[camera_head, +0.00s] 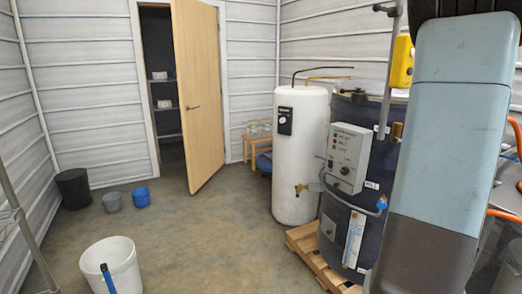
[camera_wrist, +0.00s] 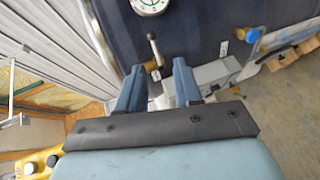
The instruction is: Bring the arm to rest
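My gripper (camera_wrist: 159,68) shows in the wrist view, with two blue-grey fingers standing apart and a gap between the tips. I see nothing clasped between them. A lever with a dark knob (camera_wrist: 152,36) on a brass fitting shows just beyond the fingertips; I cannot tell whether they touch it. The dark blue tank (camera_wrist: 215,22) fills the background there. In the head view my blue-grey arm is raised at the right, in front of part of the dark tank (camera_head: 340,212). My gripper is not visible in that view.
The dark tank stands on a wooden pallet (camera_head: 310,262) and carries a grey control box (camera_head: 347,157). A white tank (camera_head: 298,150) stands beside it. A white bucket (camera_head: 111,268) is at the front left. The middle floor is clear towards the half-open door (camera_head: 199,95).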

